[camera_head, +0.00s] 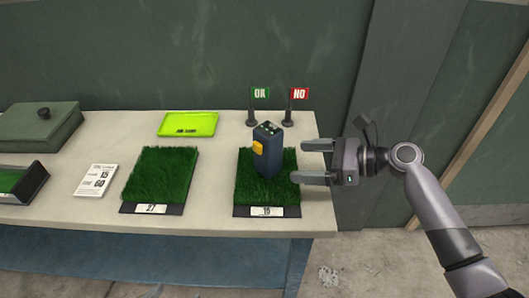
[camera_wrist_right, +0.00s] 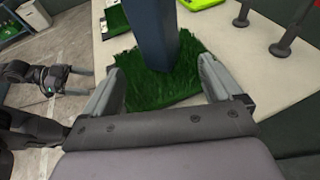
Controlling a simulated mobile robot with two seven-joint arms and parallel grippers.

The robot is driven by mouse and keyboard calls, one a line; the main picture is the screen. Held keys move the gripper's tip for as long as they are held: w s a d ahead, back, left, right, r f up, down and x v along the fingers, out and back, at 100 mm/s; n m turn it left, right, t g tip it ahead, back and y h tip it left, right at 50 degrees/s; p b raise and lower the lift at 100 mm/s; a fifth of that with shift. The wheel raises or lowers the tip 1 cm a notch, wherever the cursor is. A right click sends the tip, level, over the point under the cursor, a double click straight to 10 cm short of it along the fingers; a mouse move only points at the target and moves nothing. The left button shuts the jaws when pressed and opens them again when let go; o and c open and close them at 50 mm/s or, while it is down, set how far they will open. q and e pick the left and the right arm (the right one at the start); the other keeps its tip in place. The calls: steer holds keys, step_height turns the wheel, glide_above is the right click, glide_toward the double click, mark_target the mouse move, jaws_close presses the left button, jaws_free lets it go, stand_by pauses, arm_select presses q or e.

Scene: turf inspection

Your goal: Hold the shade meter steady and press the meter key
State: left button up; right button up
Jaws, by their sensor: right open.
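The shade meter (camera_head: 266,150) is a dark blue upright block with a yellow key (camera_head: 258,148) on its side. It stands on the right turf sample (camera_head: 284,188), a green patch with a label at its front. My right gripper (camera_head: 316,162) is open at the right of the meter, its fingers pointing at it. In the right wrist view the meter (camera_wrist_right: 152,35) rises beyond and between the open fingers (camera_wrist_right: 160,82), over the turf. Its top is cut off there. My left gripper is not in the head view; a dark arm part shows at left in the wrist view.
A second turf sample (camera_head: 160,175) lies left of the meter, with a white card (camera_head: 96,180) beside it. A lime tray (camera_head: 188,124) and the green OK flag (camera_head: 260,94) and red NO flag (camera_head: 299,94) stand behind. A green case (camera_head: 40,128) is at far left.

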mark_target(280, 160)
steer(key=b+x, duration=0.2)
steer(key=x, duration=0.1)
steer(key=b+x, duration=0.2)
steer(key=shift+d+f, duration=0.1)
steer(key=shift+f, duration=0.15)
steer(key=shift+w+a+p, duration=0.3)
steer(key=shift+a+p, duration=0.3)
steer(key=shift+a, duration=0.4)
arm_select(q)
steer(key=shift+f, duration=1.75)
arm_select(e)
steer(key=shift+x, duration=0.8)
steer(key=shift+f, duration=0.1)
steer(key=c, duration=0.7)
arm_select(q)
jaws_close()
arm_select(e)
steer(key=shift+o, duration=0.2)
